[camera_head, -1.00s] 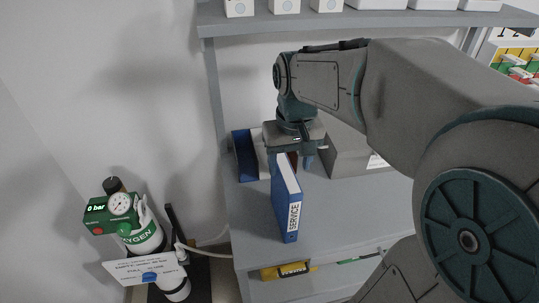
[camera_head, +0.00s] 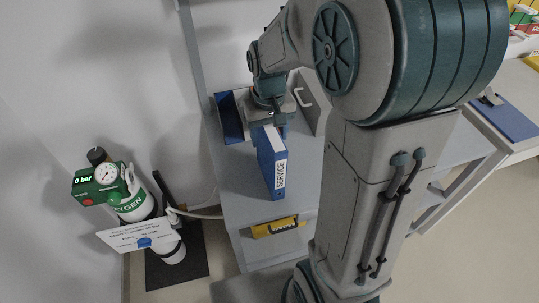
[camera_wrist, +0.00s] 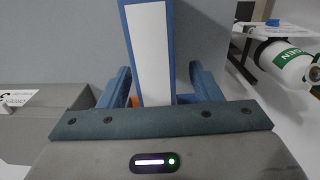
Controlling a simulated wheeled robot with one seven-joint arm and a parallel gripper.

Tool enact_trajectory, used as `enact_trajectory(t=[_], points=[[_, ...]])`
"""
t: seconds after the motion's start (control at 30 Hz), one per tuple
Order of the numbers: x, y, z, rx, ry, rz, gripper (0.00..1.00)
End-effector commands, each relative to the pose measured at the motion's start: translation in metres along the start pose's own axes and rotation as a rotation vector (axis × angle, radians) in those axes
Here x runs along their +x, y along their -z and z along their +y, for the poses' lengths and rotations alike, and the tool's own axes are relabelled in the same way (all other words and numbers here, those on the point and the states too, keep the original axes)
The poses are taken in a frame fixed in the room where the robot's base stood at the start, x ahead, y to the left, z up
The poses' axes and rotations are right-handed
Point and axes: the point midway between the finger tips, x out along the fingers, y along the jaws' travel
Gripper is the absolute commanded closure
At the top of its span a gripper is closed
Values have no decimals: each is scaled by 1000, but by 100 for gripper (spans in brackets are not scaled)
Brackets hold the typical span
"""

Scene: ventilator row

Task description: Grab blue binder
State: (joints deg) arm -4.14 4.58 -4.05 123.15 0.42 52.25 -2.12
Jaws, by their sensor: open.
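The blue binder (camera_head: 270,160) stands upright on the grey shelf, its white SERVICE label facing front. In the wrist view the binder (camera_wrist: 149,45) runs up the middle of the picture, between the two blue fingers. My gripper (camera_head: 270,128) is at the binder's rear upper end. In the wrist view my gripper (camera_wrist: 162,85) is open, with a finger on each side of the binder and visible gaps beside it. The fingertips' exact depth along the binder is hard to tell.
Another blue object (camera_head: 229,118) stands behind, left of my gripper. A grey box (camera_head: 312,100) is behind right. A yellow item (camera_head: 278,227) lies on the lower shelf. An oxygen cylinder (camera_head: 133,205) with a sign stands left. A blue clipboard (camera_head: 508,118) lies at far right.

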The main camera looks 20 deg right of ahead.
Motion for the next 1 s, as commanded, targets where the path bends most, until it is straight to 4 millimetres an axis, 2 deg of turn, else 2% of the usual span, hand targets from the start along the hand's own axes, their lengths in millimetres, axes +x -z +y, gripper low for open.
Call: enact_trajectory(t=[0.23, 0.53, 0.57, 0.7, 0.77, 1.0], points=[[35, 3, 4, 2, 0, -4, 42], [41, 3, 4, 2, -1, 0, 42], [41, 3, 4, 2, -1, 0, 45], [41, 3, 4, 2, -1, 0, 84], [41, 3, 4, 2, -1, 0, 100], [40, 4, 4, 2, -1, 1, 100]])
